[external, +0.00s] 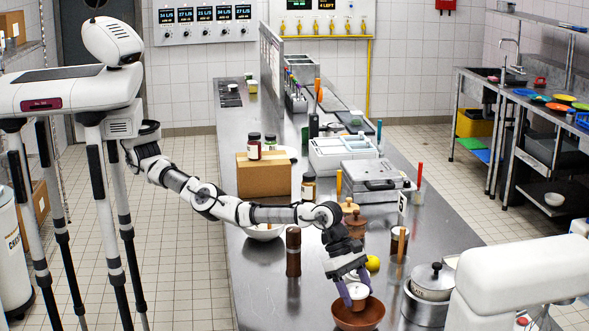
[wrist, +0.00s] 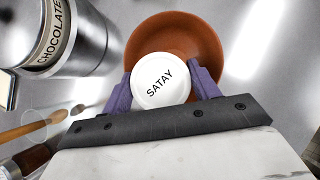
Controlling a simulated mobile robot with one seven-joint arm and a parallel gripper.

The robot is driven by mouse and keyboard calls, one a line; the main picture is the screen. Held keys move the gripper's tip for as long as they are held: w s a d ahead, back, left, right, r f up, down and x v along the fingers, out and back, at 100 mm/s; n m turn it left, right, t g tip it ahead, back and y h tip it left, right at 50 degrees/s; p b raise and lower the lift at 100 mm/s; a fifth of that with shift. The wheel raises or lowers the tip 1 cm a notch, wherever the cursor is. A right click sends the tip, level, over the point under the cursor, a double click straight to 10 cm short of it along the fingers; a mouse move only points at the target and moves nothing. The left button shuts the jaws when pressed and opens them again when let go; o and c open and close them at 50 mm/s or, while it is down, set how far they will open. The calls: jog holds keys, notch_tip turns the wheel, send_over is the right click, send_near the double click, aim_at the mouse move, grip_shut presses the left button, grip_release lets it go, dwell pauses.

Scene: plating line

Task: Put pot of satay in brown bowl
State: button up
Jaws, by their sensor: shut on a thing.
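The pot of satay (wrist: 160,82) is a small round pot with a white lid marked SATAY. It also shows in the external view (external: 358,291). My gripper (wrist: 160,88) is shut on it, with one purple finger on each side. The gripper (external: 357,296) points down at the front of the steel counter. The brown bowl (wrist: 185,48) is directly beneath the pot in the wrist view. In the external view the bowl (external: 358,317) sits on the counter, and the pot is over or within its rim. I cannot tell whether the pot touches the bowl's inside.
A steel pot (external: 425,309) with a lidded container marked CHOCOLATE (wrist: 48,35) stands close beside the bowl. A yellow lemon (external: 372,263), a brown pepper mill (external: 293,251) and a white bowl (external: 264,232) stand farther back. Bare counter (external: 270,300) lies left of the bowl.

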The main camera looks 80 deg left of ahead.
jog(key=shift+f, duration=0.45)
jog(key=o, duration=1.1)
jog(key=shift+r, duration=0.7)
jog(key=shift+s+a+r+b, duration=0.1)
jog(key=shift+a+b, duration=0.1)
jog(key=shift+b, duration=0.1)
jog(key=b+v, duration=0.4)
jog(key=v, duration=0.7)
jog(key=shift+r, duration=0.2)
